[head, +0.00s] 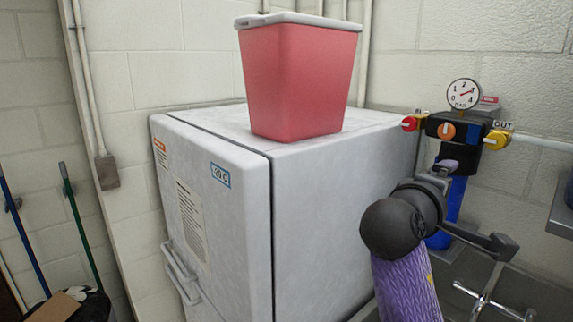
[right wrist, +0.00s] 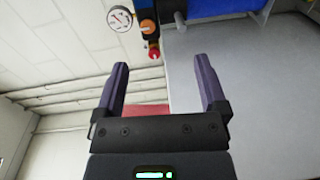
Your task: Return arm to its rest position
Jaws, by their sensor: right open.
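My right arm (head: 405,285) rises at the right of the head view, with a dark wrist and a purple-sleeved link. My right gripper (head: 447,166) is in front of the gas regulator and blue filter, beside the freezer's right side. In the right wrist view, my right gripper (right wrist: 160,68) has its two purple fingers spread wide with nothing held between them. My left arm and gripper are not in view.
A white freezer (head: 345,210) stands close left of my right arm, with a red lidded bin (head: 297,85) on top. A gauge (head: 463,94), regulator (head: 460,129) and wall pipe are behind the gripper. A grey shelf edge (head: 562,212) is at far right.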

